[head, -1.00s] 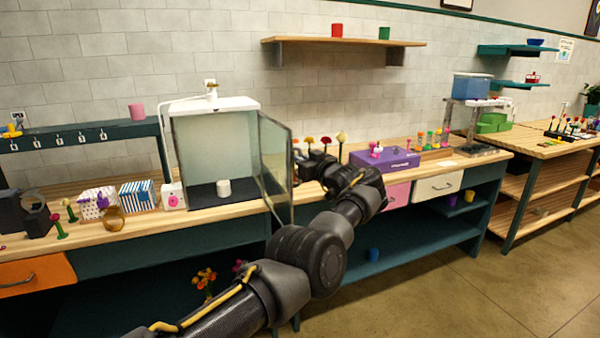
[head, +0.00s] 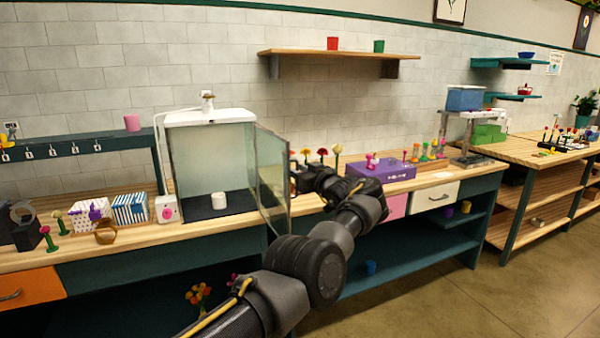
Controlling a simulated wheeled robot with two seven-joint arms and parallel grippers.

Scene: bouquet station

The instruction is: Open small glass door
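The small glass door (head: 272,180) stands swung out from the right front edge of the glass cabinet (head: 211,118), whose front is open. A white cup-like object (head: 218,200) sits on the cabinet's dark floor. My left arm reaches across from the bottom, and my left gripper (head: 297,180) is at the outer right side of the door, close to its free edge. Its fingertips are small and partly hidden, so I cannot tell whether they touch the door or are shut. My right gripper is not in view.
Several flowers (head: 322,153) and a purple box (head: 383,170) stand on the worktop right of the door. A striped box (head: 130,208) and a pink-dialled white box (head: 167,209) are left of the cabinet. A shelf (head: 340,54) hangs above.

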